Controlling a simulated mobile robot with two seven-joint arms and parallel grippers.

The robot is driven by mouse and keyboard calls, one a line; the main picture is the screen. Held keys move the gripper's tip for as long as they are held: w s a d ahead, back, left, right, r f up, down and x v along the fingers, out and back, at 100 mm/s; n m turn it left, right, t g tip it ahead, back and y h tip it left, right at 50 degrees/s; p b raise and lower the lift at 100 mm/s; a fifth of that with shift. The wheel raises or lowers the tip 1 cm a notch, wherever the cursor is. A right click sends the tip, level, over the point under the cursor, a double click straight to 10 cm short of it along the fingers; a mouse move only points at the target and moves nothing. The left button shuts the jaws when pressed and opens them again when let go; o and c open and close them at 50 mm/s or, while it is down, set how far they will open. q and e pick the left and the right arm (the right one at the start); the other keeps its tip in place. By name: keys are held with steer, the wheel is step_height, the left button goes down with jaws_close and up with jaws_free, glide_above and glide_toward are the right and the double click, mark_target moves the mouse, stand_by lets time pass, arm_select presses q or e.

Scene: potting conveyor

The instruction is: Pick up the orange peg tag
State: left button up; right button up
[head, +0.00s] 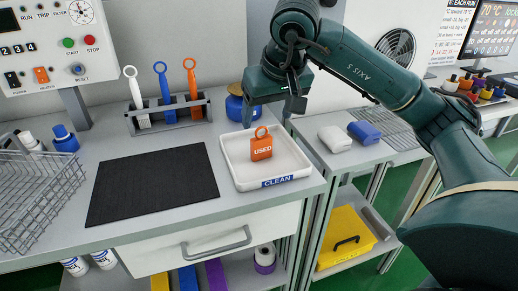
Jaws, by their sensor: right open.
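An orange tag (261,149) with a ring on top and the word USED sits inside the white tray (239,178) marked CLEAN. My right gripper (273,106) is above and behind the tag in the picture, pointing down, open and apart from it. Its jaws look empty. An orange ring-handled tool (191,80) stands upright in the grey rack (172,128), at the right end, beside a blue one (162,84) and a white one (133,87). My left gripper is not in view.
A black mat (150,185) lies left of the tray, and a wire basket (35,190) is at the far left. A blue rounded container (235,107) stands behind the tray, partly hidden by my gripper. White and blue blocks (364,132) lie on the right-hand bench.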

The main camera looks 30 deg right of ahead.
mark_target(263, 140)
steer(key=x, duration=0.6)
steer(key=shift+a+f, duration=0.1)
steer(key=shift+f, duration=0.05)
steer(key=b+x, duration=0.1)
steer(key=x, duration=0.4)
steer(key=shift+s+f, duration=0.1)
steer(key=shift+s, duration=0.1)
steer(key=c, duration=1.1)
